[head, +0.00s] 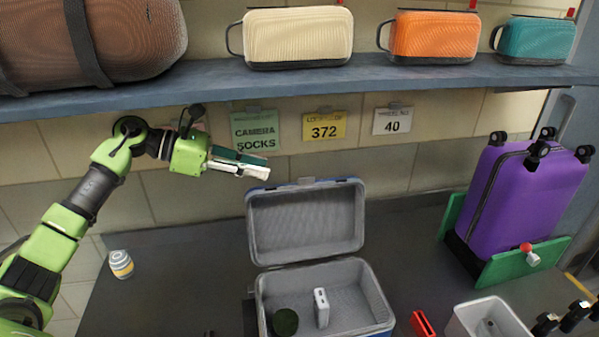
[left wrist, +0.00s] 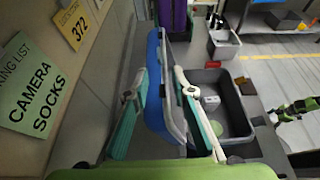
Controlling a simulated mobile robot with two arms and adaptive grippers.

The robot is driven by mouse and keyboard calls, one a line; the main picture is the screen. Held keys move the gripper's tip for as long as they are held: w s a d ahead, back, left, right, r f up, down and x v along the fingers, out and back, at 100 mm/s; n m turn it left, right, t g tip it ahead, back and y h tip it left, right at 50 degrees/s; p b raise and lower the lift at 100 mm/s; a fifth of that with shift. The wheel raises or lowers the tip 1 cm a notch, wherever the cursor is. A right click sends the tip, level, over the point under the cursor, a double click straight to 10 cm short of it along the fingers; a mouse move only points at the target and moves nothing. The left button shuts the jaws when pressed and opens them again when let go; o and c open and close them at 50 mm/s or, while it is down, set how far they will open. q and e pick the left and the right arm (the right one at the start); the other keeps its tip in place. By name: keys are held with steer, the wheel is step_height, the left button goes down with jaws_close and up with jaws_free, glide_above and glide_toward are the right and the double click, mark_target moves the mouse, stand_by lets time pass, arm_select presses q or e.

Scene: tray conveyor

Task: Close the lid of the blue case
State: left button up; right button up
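The blue case (head: 379,329) stands on the dark table with its lid (head: 305,222) raised and leaning back. The case is grey inside and holds a dark green round thing (head: 285,321) and a small white block (head: 321,307). My left gripper (head: 262,165) is just above the lid's top left corner. In the left wrist view its fingers (left wrist: 159,75) are spread, with the blue-edged lid (left wrist: 157,100) showing between them; I cannot tell whether they touch it. My right arm's end (left wrist: 276,118) shows small at the right of the left wrist view, its fingers unclear.
A shelf (head: 400,76) with several bags runs above, with signs below it. A purple suitcase (head: 515,200) in a green stand is at right. A white bin (head: 470,318) and a red object (head: 422,324) lie right of the case. A small can (head: 121,264) stands left.

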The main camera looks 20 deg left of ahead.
mark_target(300, 179)
arm_select(q)
steer(key=p+x, duration=0.3)
steer(key=x, duration=0.7)
steer(key=shift+r+p, duration=0.1)
steer(key=shift+p, duration=0.3)
steer(key=shift+w+d+f, duration=0.35)
steer(key=shift+w+d, duration=0.05)
jaws_close()
